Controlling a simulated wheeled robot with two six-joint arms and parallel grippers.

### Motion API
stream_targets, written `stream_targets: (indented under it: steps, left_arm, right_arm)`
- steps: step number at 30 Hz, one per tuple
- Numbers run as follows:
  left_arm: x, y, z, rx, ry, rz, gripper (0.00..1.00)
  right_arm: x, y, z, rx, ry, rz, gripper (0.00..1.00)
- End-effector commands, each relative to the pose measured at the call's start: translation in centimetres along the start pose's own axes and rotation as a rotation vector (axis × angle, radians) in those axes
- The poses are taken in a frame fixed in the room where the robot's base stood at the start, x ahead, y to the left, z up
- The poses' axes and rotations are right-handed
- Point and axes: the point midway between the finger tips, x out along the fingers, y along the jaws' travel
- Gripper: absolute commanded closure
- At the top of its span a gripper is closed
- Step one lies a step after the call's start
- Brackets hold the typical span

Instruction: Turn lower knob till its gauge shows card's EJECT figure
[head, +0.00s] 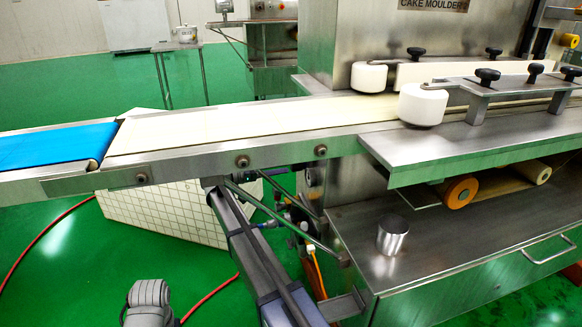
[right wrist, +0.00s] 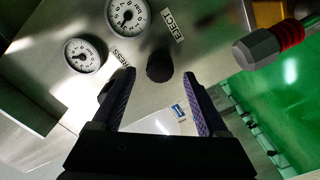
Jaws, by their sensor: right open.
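In the right wrist view my right gripper (right wrist: 159,77) is open. Its two dark fingers stand on either side of a round black knob (right wrist: 160,65), which shows between the fingertips. I cannot tell how deep the knob sits between them; no contact shows. A gauge (right wrist: 127,14) sits at the top with an EJECT label (right wrist: 172,25) beside it. A second gauge (right wrist: 85,56) has a PRESS label (right wrist: 122,57). Another dark round part (right wrist: 104,92) is half hidden behind the left finger. The needle readings are too small to read. I make out no card with figures. My left gripper is not in view.
A grey hexagonal fitting with a red collar (right wrist: 262,47) juts out right of the panel. A small blue and white sticker (right wrist: 179,112) lies between the fingers. In the head view the conveyor (head: 250,122) runs into the steel machine, and a metal cup (head: 392,236) stands on its lower shelf.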

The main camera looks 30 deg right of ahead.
Motion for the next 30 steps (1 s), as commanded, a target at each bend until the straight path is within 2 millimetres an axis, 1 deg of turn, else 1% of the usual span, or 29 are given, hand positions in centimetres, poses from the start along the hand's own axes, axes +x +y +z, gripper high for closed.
stream_targets:
  steps: [1,3,6,9,13,30]
  left_arm:
    - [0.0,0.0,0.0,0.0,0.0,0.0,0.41]
    - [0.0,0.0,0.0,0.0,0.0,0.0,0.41]
    - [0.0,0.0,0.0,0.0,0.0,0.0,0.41]
    - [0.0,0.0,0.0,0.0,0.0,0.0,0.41]
    - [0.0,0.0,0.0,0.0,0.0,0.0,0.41]
    - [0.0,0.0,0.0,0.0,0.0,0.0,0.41]
  right_arm:
    - [-1.0,-0.1,-0.1,0.0,0.001,-0.001,0.24]
    - [-2.0,-0.1,-0.1,0.0,0.001,-0.001,0.24]
    - [-3.0,-0.1,0.0,0.0,0.0,0.0,0.24]
    - [-3.7,0.0,0.0,0.0,0.0,0.0,0.24]
    - [-4.0,0.0,0.0,0.0,-0.001,0.0,0.24]
    - [-3.9,0.0,0.1,0.0,-0.001,0.0,0.24]
